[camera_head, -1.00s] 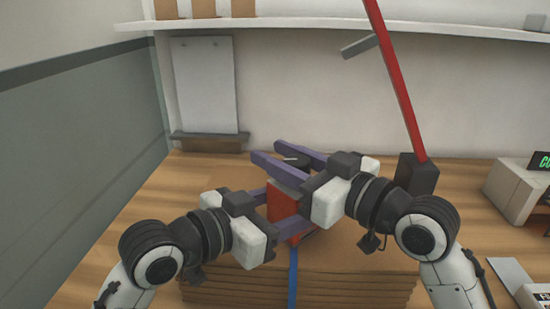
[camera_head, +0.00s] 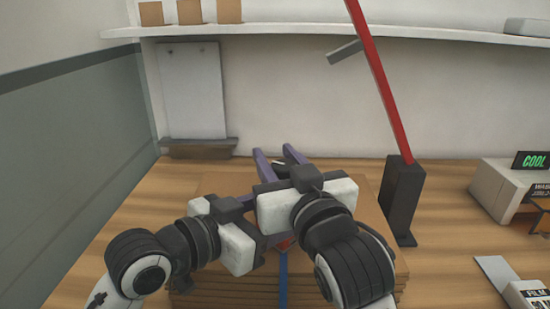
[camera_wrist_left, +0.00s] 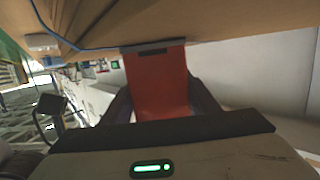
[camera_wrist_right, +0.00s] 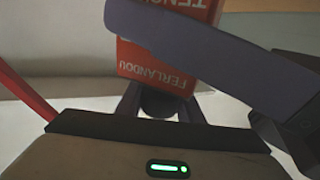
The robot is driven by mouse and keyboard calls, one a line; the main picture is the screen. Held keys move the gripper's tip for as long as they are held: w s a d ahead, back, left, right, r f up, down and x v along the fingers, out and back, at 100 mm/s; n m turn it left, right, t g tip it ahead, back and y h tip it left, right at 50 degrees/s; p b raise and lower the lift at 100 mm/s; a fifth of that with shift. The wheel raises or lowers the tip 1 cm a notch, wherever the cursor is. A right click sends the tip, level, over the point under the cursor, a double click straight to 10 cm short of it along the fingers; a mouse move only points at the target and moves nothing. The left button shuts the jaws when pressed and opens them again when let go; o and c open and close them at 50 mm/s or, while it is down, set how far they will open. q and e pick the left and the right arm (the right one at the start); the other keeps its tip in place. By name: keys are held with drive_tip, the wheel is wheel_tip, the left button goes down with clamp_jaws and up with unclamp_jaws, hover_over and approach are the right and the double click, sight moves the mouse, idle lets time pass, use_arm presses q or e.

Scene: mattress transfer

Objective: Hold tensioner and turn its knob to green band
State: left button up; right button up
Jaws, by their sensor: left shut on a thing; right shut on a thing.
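The red tensioner (camera_wrist_left: 155,85) stands over the cardboard stack and is mostly hidden behind my grippers in the head view, where a small red part (camera_head: 284,244) shows. My left gripper (camera_head: 258,215) is shut on its body, with a finger on each side in the left wrist view. In the right wrist view, the lettered body (camera_wrist_right: 160,70) sits behind a purple finger of the left gripper. My right gripper (camera_head: 274,155) is shut on the dark knob (camera_wrist_right: 160,103), which shows between its fingers. The green band cannot be seen.
A blue strap (camera_head: 283,280) runs down the front of the cardboard stack (camera_head: 235,285). A dark post with a red lever (camera_head: 385,95) stands to the right. A device with a COOL display (camera_head: 530,160) is at the far right. A shelf (camera_head: 330,32) runs behind.

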drive_tip(key=shift+f, duration=0.1)
drive_tip(key=o, duration=1.1)
wheel_tip(320, 180, up, 10)
drive_tip(key=shift+r, duration=0.1)
drive_tip(key=shift+c, duration=0.2)
